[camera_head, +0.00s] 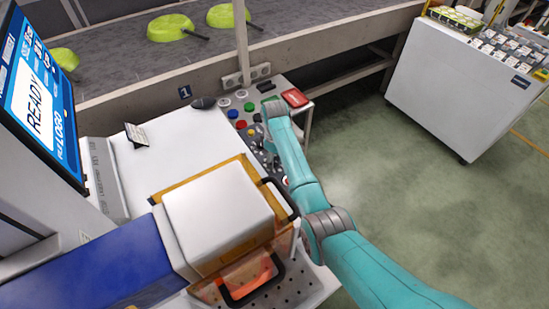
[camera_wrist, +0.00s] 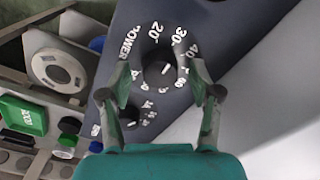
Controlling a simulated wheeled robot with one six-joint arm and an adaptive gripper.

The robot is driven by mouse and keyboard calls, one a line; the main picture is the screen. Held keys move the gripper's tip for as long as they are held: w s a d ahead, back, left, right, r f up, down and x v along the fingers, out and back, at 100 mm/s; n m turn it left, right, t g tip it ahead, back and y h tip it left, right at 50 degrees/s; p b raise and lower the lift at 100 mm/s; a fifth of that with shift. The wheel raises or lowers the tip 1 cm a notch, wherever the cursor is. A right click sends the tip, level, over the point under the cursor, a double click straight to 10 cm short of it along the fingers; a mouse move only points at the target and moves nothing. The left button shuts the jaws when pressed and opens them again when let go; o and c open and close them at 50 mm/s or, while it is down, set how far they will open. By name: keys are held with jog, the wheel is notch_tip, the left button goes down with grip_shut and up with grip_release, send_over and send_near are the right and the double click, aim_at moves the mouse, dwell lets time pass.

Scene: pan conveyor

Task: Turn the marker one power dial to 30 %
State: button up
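The black power dial (camera_wrist: 160,71) sits on a dark grey panel in the wrist view, with white numbers around it. The word POWER is at its left, 20 and 30 above it and 40 at its upper right. A short white pointer mark shows on the knob; I cannot tell its exact reading. My gripper (camera_wrist: 160,90) is open, one finger on each side of the dial. I cannot tell whether the fingers touch the knob. In the head view my gripper (camera_head: 262,155) is small and partly hidden by my arm, and the dial cannot be made out.
A smaller black dial (camera_wrist: 130,117) sits below the power dial. A green button (camera_wrist: 24,115) and a round grey part (camera_wrist: 57,69) are at the left. A conveyor (camera_head: 110,65) carries green pans. A screen (camera_head: 40,105) reads READY. A white cabinet (camera_head: 450,85) stands right, beyond clear floor.

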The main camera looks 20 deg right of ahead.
aim_at(275, 159)
notch_tip(275, 159, up, 12)
dwell(0.7)
dwell(0.4)
